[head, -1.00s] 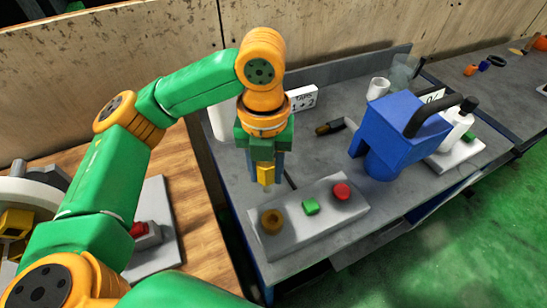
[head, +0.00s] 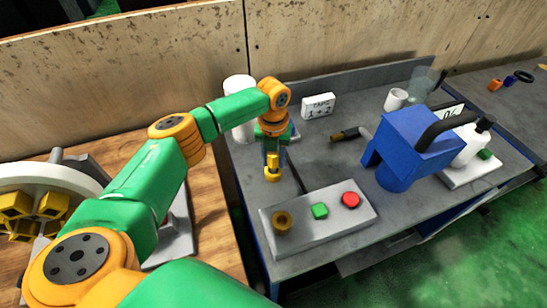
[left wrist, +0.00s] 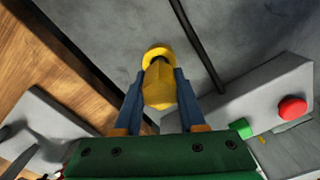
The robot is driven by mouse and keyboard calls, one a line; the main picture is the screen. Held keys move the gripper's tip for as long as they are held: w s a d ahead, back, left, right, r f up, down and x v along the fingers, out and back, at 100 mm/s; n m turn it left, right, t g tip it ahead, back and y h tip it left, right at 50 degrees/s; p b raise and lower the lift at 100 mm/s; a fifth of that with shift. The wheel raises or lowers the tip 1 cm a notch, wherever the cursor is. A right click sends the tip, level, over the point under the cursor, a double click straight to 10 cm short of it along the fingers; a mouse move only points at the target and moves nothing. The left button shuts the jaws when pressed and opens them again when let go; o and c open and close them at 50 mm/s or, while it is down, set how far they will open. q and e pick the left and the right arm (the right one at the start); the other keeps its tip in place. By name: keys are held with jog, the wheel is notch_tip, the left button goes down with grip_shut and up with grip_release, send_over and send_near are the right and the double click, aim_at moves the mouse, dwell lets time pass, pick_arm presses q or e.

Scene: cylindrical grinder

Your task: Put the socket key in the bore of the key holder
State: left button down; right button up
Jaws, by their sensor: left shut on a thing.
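My left gripper (head: 272,152) points down over the near left part of the grey bench. It is shut on the yellow socket key (left wrist: 160,88), whose faceted body sits between the blue fingers. A yellow ring (left wrist: 158,52) shows just past the far end of the key; it also shows below the fingers in the head view (head: 272,175). It looks like the key holder, but I cannot tell whether the key is in its bore or only above it. My right gripper does not show.
A grey control box with a brass round part (head: 281,221), green button (head: 320,211) and red button (head: 350,200) lies in front. A black rod (left wrist: 197,45) lies beside the ring. A blue machine (head: 412,143) stands right. A white cylinder (head: 239,90) stands behind.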

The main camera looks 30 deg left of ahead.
pick_arm(q)
jog(key=shift+f, duration=0.35)
jog(key=shift+a+f, duration=0.1)
jog(key=shift+f, duration=0.25)
jog(key=shift+c, duration=2.4)
grip_release()
jog(key=shift+r, duration=0.1)
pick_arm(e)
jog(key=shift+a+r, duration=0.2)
pick_arm(q)
jog(key=shift+r, duration=0.55)
notch_tip(320, 180, up, 10)
jog(key=shift+r+b, duration=0.15)
jog(key=shift+b, duration=1.05)
jog(key=shift+r, duration=0.5)
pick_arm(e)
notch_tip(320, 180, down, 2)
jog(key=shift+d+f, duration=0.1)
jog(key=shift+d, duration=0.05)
